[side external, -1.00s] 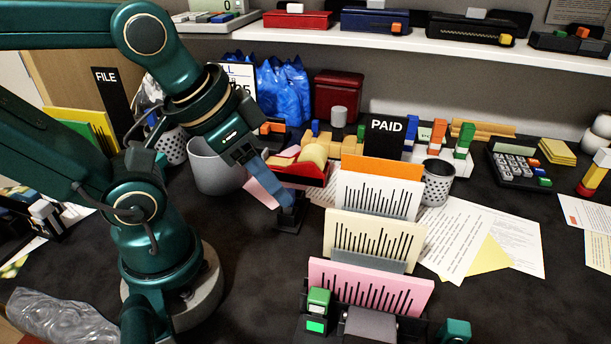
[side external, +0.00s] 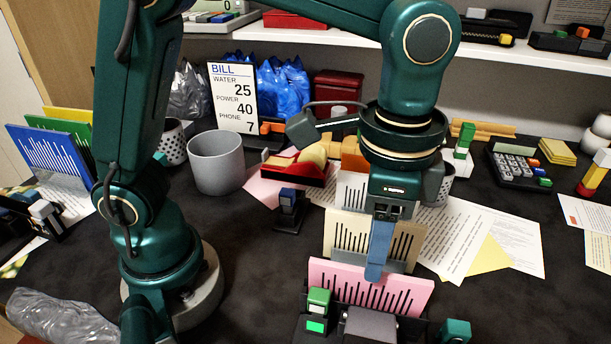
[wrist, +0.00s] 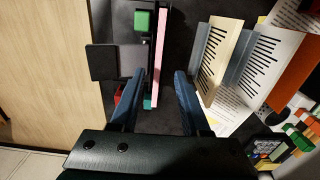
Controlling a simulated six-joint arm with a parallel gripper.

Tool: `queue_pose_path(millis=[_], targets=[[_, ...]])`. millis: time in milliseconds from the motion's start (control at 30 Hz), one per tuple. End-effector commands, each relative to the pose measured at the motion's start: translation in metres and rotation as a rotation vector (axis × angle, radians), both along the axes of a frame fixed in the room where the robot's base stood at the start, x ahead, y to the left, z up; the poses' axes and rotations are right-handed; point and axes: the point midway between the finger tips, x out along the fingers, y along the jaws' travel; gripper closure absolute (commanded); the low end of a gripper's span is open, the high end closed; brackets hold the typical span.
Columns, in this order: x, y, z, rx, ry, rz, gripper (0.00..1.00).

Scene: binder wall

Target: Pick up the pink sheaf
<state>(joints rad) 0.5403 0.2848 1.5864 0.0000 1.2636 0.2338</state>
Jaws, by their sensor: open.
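The pink sheaf (side external: 368,286) stands upright in the front slot of the desk rack, with black bars printed on its face. In the wrist view the pink sheaf (wrist: 161,58) shows edge-on as a thin strip running down toward the space between the fingers.
A cream sheaf (side external: 345,238) and a white sheaf (side external: 351,190) stand behind the pink one, with grey dividers between. A green stamp (side external: 318,305) and a grey block (side external: 370,325) sit in front. A grey cup (side external: 215,165) stands left.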

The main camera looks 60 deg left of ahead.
Motion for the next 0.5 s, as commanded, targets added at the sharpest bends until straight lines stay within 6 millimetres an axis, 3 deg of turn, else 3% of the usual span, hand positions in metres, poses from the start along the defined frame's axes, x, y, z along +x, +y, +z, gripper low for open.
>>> queue_pose_path(millis=[500], targets=[[-0.003, -0.002, -0.052, 0.004, 0.007, -0.01, 0.54]])
